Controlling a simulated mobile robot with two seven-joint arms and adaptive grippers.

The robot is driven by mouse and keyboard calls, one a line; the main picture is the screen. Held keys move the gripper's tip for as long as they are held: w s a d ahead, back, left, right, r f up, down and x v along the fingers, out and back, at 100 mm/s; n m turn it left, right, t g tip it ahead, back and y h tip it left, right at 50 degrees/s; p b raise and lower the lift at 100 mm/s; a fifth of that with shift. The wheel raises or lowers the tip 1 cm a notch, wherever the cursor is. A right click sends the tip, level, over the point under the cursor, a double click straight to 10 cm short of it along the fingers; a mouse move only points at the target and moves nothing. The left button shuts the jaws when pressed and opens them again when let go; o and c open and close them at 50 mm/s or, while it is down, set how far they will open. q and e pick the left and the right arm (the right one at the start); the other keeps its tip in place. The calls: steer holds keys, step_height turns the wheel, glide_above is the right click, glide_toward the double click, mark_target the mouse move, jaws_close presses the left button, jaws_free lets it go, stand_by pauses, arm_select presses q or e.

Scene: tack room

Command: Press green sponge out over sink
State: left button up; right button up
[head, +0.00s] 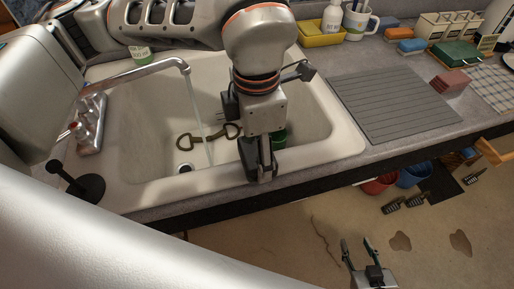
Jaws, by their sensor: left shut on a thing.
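My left gripper (258,172) points down over the front right part of the sink (335,135). It is shut on what looks like the green sponge (279,138). Only a dark green part shows behind and right of the fingers, and the rest is hidden. Water runs from the faucet (150,68) in a thin stream into the sink, left of the gripper. My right gripper (362,246) is open and empty at the bottom, above the floor and away from the counter.
A metal bit (190,140) lies in the sink near the drain. A grey ribbed drainboard (390,103) is right of the sink, with a reddish block (449,84) on it or beside it. A black stand (85,187) is at the front left. Buckets (380,184) stand below the counter.

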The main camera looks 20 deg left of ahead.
arm_select(q)
steer(key=shift+f+b, duration=0.35)
steer(key=shift+f, duration=0.1)
stand_by(0.9)
steer(key=shift+s, duration=0.1)
stand_by(0.8)
steer(key=shift+r+p, duration=1.05)
steer(key=shift+r, duration=2.55)
